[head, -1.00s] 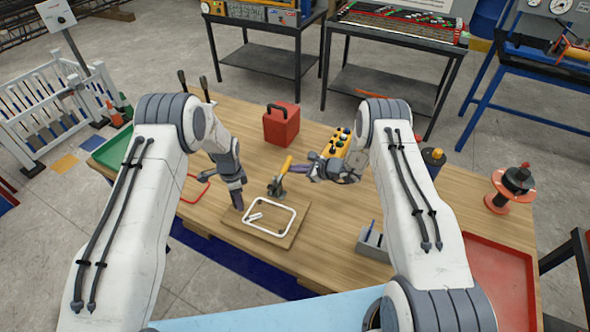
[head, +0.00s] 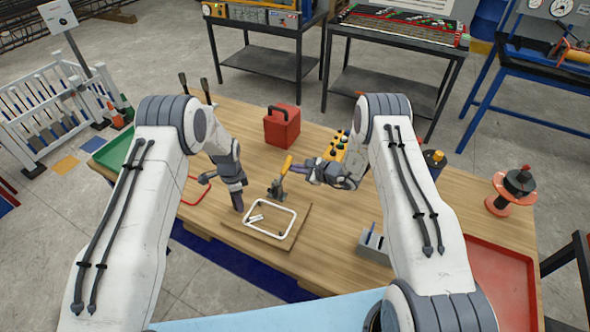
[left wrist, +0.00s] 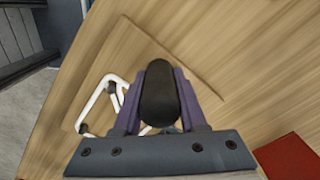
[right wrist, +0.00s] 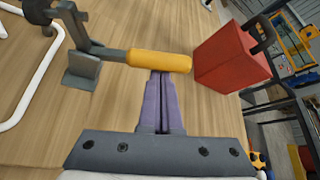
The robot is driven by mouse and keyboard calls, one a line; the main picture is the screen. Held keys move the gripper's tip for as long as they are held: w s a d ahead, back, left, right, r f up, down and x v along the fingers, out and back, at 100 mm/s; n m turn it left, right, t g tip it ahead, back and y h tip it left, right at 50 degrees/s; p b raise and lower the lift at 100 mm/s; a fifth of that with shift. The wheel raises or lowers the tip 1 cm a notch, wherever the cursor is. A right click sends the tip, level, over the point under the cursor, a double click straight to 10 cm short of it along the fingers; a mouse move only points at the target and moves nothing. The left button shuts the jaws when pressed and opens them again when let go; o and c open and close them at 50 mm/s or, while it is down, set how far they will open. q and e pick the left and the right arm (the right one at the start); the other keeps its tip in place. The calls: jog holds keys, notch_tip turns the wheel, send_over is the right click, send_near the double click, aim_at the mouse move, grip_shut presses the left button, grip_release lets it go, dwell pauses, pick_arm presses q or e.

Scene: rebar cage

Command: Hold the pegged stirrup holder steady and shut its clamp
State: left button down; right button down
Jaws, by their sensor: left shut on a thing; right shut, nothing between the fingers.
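The stirrup holder is a wooden board (head: 292,240) on the table with a white rectangular stirrup (head: 268,232) on it; the stirrup also shows in the left wrist view (left wrist: 92,100). Its grey clamp (head: 276,188) stands at the back edge, with a yellow handle (head: 287,165) raised and leaning. My left gripper (head: 238,206) points down at the board's left edge, shut on a black rounded grip (left wrist: 159,95). My right gripper (head: 290,168) is shut and empty. In the right wrist view its fingertips (right wrist: 161,75) are at the yellow handle (right wrist: 160,61), seemingly touching it.
A red box (head: 282,126) stands behind the clamp. A yellow box with buttons (head: 336,146) is behind my right gripper. A grey block (head: 373,246) sits right of the board, and a red tray (head: 497,268) lies farther right.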

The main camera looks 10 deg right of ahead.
aim_at(287, 168)
jog(key=shift+s+a+r, duration=0.15)
jog(key=shift+r, duration=0.5)
jog(key=shift+s+r, duration=0.15)
jog(key=shift+r, duration=0.2)
pick_arm(q)
jog(key=shift+d, duration=0.1)
pick_arm(e)
jog(key=s+a+r, duration=0.3)
jog(key=s+r, duration=0.1)
jog(key=s, duration=0.1)
jog(key=shift+s+a, duration=0.3)
jog(key=shift+a, duration=0.1)
pick_arm(q)
jog(key=shift+d, duration=0.1)
pick_arm(e)
jog(key=shift+s+a, duration=0.15)
